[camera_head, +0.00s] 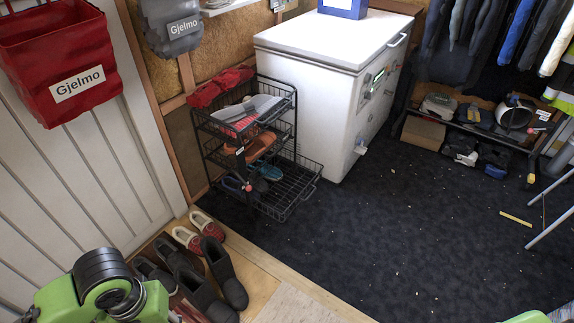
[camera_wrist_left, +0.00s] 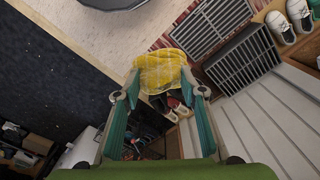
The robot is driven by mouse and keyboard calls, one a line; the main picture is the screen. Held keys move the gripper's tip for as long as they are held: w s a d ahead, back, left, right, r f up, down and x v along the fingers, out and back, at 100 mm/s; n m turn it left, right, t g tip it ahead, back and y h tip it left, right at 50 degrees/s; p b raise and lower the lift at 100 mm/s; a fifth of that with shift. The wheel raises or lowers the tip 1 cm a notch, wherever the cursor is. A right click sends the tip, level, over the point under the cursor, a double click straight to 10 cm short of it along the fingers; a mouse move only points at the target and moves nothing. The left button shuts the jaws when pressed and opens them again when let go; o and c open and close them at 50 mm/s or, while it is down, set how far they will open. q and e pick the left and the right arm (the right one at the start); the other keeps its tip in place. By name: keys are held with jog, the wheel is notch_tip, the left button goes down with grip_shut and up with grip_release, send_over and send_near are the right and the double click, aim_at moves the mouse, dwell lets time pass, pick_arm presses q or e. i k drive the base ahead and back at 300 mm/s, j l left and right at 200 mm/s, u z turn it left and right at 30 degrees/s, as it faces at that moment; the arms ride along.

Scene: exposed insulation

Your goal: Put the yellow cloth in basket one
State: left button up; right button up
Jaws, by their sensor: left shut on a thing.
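The yellow cloth (camera_wrist_left: 165,65) hangs bunched between the fingertips of my left gripper (camera_wrist_left: 160,88) in the left wrist view. The gripper is shut on it, with the two fingers spread apart on either side. The cloth does not show in the head view. A black wire rack with stacked baskets (camera_head: 247,140) stands against the wall beside the white freezer in the head view. I see no label marking which one is basket one. My right gripper is not in view.
A white chest freezer (camera_head: 315,95) stands right of the rack. Several shoes (camera_head: 205,270) sit on the wooden floor strip below it. A red Gjelmo bag (camera_head: 62,60) hangs on the left wall. The dark carpet (camera_head: 400,240) is mostly clear.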

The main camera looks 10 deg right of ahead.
aim_at(285, 191)
jog(key=i+l, duration=0.2)
jog(key=l, duration=0.15)
jog(key=i+l, duration=0.25)
jog(key=i+l+u, duration=0.1)
jog(key=l, duration=0.35)
jog(key=i+l, duration=0.3)
jog(key=i+l+u, duration=0.1)
jog(key=i+l, duration=0.15)
jog(key=l, duration=0.2)
